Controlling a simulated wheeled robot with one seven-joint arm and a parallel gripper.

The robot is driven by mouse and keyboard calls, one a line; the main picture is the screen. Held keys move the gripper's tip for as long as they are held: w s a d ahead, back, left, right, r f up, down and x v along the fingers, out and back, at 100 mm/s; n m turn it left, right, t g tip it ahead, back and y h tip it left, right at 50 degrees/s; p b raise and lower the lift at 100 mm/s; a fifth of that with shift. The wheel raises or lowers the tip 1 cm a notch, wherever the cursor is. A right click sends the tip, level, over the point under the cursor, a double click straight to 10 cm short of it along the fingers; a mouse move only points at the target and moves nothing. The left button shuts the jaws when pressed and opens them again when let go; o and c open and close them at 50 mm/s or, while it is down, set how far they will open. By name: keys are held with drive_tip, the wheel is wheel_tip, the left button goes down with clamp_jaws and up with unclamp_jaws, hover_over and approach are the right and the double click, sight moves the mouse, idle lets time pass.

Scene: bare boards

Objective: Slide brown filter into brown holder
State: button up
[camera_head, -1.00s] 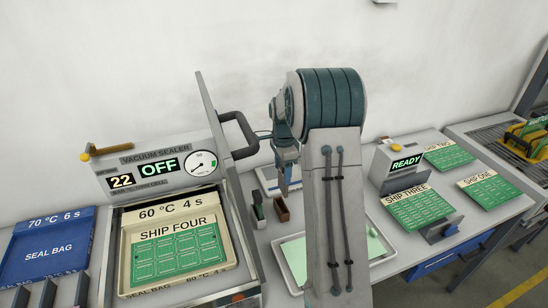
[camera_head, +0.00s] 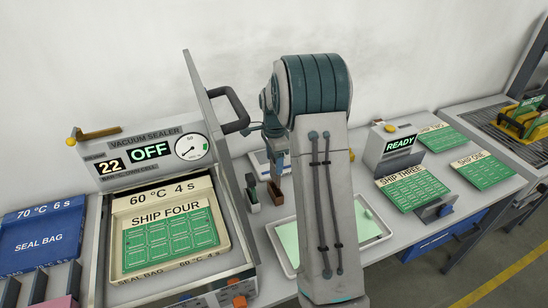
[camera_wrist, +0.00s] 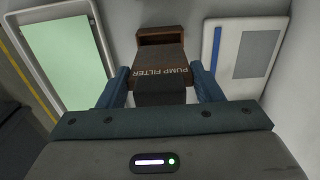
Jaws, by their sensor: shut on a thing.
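My gripper (camera_wrist: 160,82) is shut on the brown filter (camera_wrist: 160,60), which carries the words PUMP FILTER and has a dark part between the fingers. The brown holder (camera_wrist: 161,37) is just beyond the filter in the wrist view, with its open top edge showing. The filter's far end overlaps the holder in this view; I cannot tell whether it is inside. In the head view my gripper (camera_head: 275,160) points down above the brown holder (camera_head: 277,194), small and partly hidden by my arm.
A dark-and-white holder (camera_head: 252,198) stands left of the brown one. The vacuum sealer's raised lid (camera_head: 205,120) and handle are close on the left. A tray (camera_head: 372,225) with a pale green sheet and a white scale-like device (camera_wrist: 234,57) flank the holder.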

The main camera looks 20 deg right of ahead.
sight(274, 175)
drive_tip(key=shift+f+b, duration=0.55)
drive_tip(key=shift+f, duration=0.6)
drive_tip(key=shift+f+b, duration=1.8)
drive_tip(key=shift+f, duration=0.8)
idle(0.4)
drive_tip(key=o, duration=1.1)
drive_tip(key=shift+c, duration=0.2)
drive_tip(key=shift+r, duration=0.15)
wheel_tip(274, 175, up, 14)
drive_tip(key=shift+f+b, duration=0.15)
drive_tip(key=shift+b, duration=0.25)
